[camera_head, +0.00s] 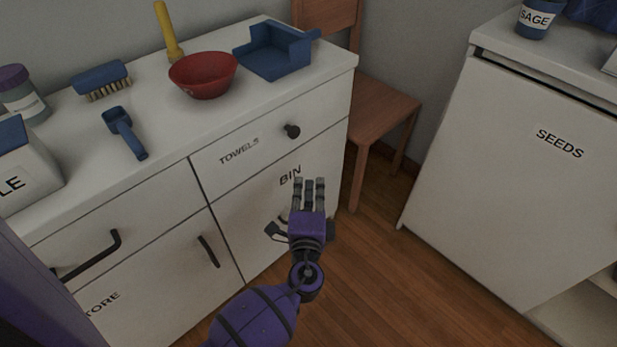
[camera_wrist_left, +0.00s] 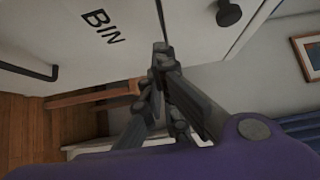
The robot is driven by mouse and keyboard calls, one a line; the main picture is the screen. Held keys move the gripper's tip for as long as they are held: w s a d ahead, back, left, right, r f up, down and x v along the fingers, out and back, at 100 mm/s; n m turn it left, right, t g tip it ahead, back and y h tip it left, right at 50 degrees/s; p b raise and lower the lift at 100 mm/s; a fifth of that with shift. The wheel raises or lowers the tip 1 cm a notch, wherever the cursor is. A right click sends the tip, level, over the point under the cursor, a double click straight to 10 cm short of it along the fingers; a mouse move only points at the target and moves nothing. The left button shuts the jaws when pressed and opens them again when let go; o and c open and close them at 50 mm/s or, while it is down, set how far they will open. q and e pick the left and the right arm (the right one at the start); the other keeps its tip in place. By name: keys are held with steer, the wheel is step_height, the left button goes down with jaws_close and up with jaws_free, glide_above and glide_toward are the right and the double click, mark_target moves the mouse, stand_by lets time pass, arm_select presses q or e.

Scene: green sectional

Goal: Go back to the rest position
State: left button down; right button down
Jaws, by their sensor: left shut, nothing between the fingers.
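My left gripper (camera_head: 308,190) is purple with dark grey fingers. In the head view it is in front of the cabinet door marked BIN (camera_head: 290,175), below the drawer marked TOWELS (camera_head: 240,150). In the left wrist view its fingers (camera_wrist_left: 160,55) are drawn together with nothing between them, and the BIN door (camera_wrist_left: 150,25) is behind them. The gripper covers part of the door's handle in the head view. I cannot tell whether the gripper touches the door. My right gripper is not in view.
On the white counter (camera_head: 190,125) are a red bowl (camera_head: 204,77), a blue dustpan-like tray (camera_head: 272,52), a brush (camera_head: 102,79) and a blue scoop (camera_head: 124,131). A wooden chair (camera_head: 385,105) stands between the counter and the SEEDS cabinet (camera_head: 530,180). Wooden floor (camera_head: 385,285) is clear.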

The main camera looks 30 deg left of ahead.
arm_select(q)
steer(key=v, duration=0.6)
steer(key=shift+s, duration=0.2)
